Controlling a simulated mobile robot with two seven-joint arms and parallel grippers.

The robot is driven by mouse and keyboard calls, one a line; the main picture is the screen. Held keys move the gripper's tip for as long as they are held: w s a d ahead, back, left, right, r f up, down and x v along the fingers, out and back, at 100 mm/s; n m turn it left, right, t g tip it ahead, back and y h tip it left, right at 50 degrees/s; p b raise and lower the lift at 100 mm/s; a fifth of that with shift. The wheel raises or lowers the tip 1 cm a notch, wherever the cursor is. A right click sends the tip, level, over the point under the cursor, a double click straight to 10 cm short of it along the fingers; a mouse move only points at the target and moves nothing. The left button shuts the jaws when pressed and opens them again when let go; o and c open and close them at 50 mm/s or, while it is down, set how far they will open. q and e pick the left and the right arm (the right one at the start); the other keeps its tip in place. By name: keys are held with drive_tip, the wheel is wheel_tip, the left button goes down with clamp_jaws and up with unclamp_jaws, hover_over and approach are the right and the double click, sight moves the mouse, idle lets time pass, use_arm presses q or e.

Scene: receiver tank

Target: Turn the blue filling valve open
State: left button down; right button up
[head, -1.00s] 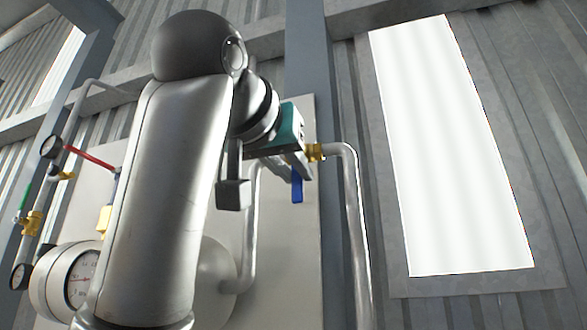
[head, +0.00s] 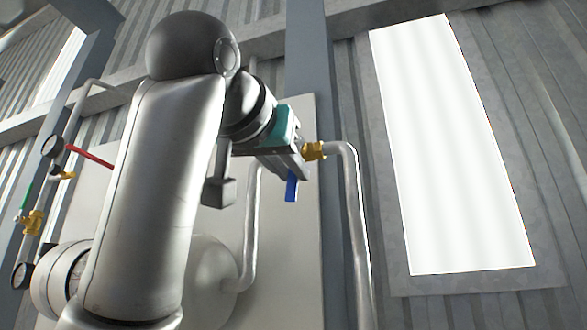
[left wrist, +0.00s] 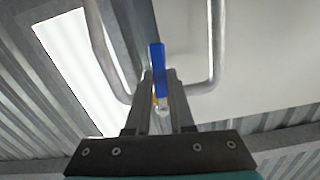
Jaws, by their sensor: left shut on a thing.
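The blue filling valve's handle (head: 291,188) hangs down below the brass valve body (head: 314,151), which sits at the end of a grey pipe. My left gripper (head: 296,172) reaches it from the left and is shut on the handle, whose lower end sticks out below the fingers. In the left wrist view the blue handle (left wrist: 158,58) shows between the two fingertips of the left gripper (left wrist: 158,78), with a bit of brass behind it. My right gripper is in neither view.
A grey pipe (head: 353,220) bends down to the right of the valve. A pale panel (head: 285,265) and a round tank end (head: 208,275) lie behind my arm. A gauge (head: 68,280), a red lever (head: 88,156) and a green handle (head: 25,194) are at the left.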

use_arm(q)
drive_tip(key=shift+w+a+r+m, duration=0.2)
drive_tip(key=shift+a+m, duration=0.25)
drive_tip(key=shift+m, duration=0.65)
drive_tip(key=shift+w+a+r+m, duration=0.15)
drive_tip(key=shift+a+m, duration=0.3)
drive_tip(key=shift+m, duration=0.65)
drive_tip(key=shift+s, duration=0.1)
drive_tip(key=c, duration=0.8)
unclamp_jaws()
drive_tip(key=shift+a, duration=0.1)
drive_tip(key=shift+b+v, duration=3.25)
drive_tip(key=shift+v, duration=4.35)
